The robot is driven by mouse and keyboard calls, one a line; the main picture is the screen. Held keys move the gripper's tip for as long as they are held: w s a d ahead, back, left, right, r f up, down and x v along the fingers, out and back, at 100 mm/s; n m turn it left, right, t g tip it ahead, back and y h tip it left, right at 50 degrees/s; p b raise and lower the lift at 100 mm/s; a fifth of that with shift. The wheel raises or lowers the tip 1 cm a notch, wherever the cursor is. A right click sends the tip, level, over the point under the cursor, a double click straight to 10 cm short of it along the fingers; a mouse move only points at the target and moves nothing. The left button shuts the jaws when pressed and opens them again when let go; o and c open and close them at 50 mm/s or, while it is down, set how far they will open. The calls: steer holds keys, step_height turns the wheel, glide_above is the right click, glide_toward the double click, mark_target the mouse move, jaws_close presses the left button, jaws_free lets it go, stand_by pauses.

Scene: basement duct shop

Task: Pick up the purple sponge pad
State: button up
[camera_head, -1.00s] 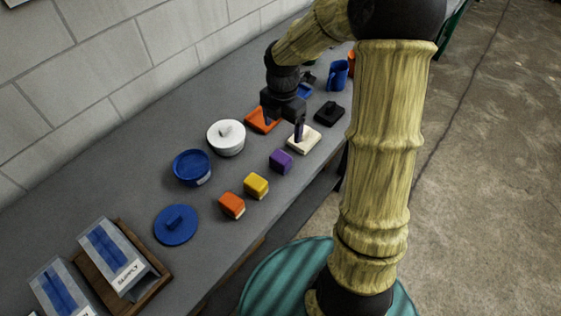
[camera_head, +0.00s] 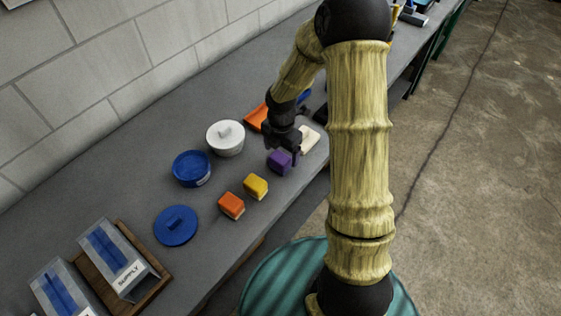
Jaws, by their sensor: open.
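The purple sponge pad (camera_head: 279,163) is a small block on the grey bench, right of the yellow sponge pad. My gripper (camera_head: 284,149) is open and hangs at the pad's far side. Its dark fingers overlap the pad's upper edge in the picture. I cannot tell whether they touch the pad or reach around it.
A yellow block (camera_head: 256,186) and an orange block (camera_head: 231,206) stand left of the pad. A cream item (camera_head: 309,139) sits just behind my gripper.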

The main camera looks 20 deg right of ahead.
mark_target(282, 155)
steer(key=shift+w+d+f+p, duration=0.15)
steer(key=shift+f+p, duration=0.35)
steer(key=shift+f, duration=2.1)
steer(key=shift+w, duration=0.1)
steer(key=c, duration=1.2)
steer(key=shift+o, duration=0.2)
steer(key=shift+r, duration=0.15)
step_height(282, 155, up, 10)
steer(key=shift+f+b, duration=0.1)
steer(key=shift+b, duration=0.25)
steer(key=o, duration=0.4)
steer(key=shift+c, duration=1)
